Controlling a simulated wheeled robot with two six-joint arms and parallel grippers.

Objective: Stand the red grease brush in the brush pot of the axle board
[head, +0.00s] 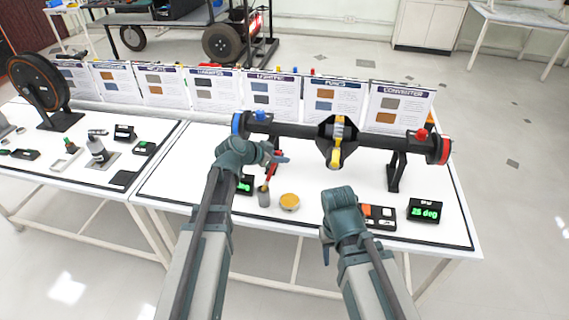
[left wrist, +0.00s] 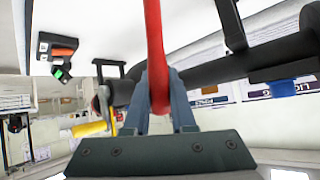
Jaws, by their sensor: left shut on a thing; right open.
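The red grease brush (head: 271,170) is in my left gripper (head: 277,157), tilted slightly, with its lower end at the mouth of the grey brush pot (head: 264,198). Whether that end is inside the pot or just above it I cannot tell. In the left wrist view the red handle (left wrist: 155,55) runs between the two fingers (left wrist: 158,110), which are shut on it. The pot stands on the white axle board (head: 235,205). My right gripper (head: 326,250) is low at the board's front edge, open, its fingers mostly hidden by its own arm.
A round tin of yellow grease (head: 289,202) stands just right of the pot. The black axle (head: 290,130) spans the board behind, on a stand (head: 396,172). A green-lit display (head: 425,210) and a box with an orange part (head: 378,215) are at right.

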